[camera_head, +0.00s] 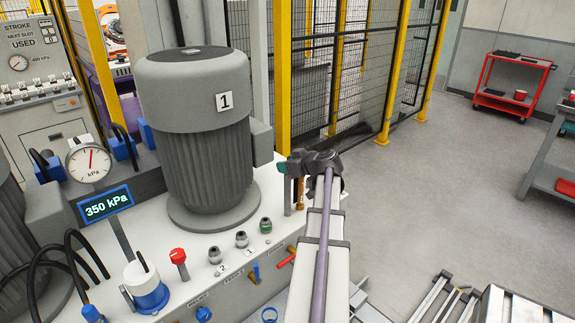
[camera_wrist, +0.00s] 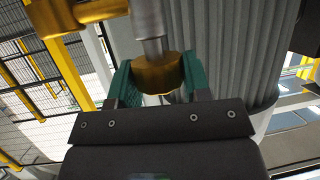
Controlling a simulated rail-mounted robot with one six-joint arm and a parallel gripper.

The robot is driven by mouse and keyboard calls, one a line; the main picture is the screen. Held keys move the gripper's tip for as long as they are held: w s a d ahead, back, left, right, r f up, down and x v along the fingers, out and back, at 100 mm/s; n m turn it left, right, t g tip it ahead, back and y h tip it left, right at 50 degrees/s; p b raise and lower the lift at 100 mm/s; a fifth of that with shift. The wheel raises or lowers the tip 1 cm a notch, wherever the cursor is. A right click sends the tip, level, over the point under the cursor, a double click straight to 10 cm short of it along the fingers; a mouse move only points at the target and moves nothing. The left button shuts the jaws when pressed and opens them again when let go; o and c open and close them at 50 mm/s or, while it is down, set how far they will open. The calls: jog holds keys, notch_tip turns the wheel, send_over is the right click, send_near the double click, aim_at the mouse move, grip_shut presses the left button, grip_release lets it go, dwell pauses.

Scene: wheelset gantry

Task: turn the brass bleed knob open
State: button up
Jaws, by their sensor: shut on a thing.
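The brass bleed knob (camera_wrist: 158,76) is a round gold knob on a grey metal stem in the wrist view. My gripper (camera_wrist: 155,88) has one green finger on each side of it and is shut on it. In the head view my gripper (camera_head: 291,172) is at the right rear of the white bench, just right of the grey motor marked 1; my wrist and arm hide most of the knob there. The blue display (camera_head: 105,204) reads 350 kPa. The dial gauge (camera_head: 88,161) above it has a red needle pointing nearly straight up.
The ribbed motor (camera_head: 208,135) stands close beside my gripper. The white bench top (camera_head: 195,262) carries a red knob (camera_head: 178,257), several small fittings and black hoses. Yellow-framed mesh fencing (camera_head: 340,70) stands behind. The floor at right is open, with a red cart (camera_head: 513,85) farther back.

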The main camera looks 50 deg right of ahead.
jog(key=m+g+h, duration=0.1)
jog(key=m+h, duration=0.3)
jog(key=h, duration=0.1)
jog(key=shift+a, duration=0.15)
jog(key=shift+m+g+h, duration=1.2)
jog(key=shift+m+h, duration=0.3)
jog(key=shift+m, duration=0.3)
jog(key=o, duration=0.9)
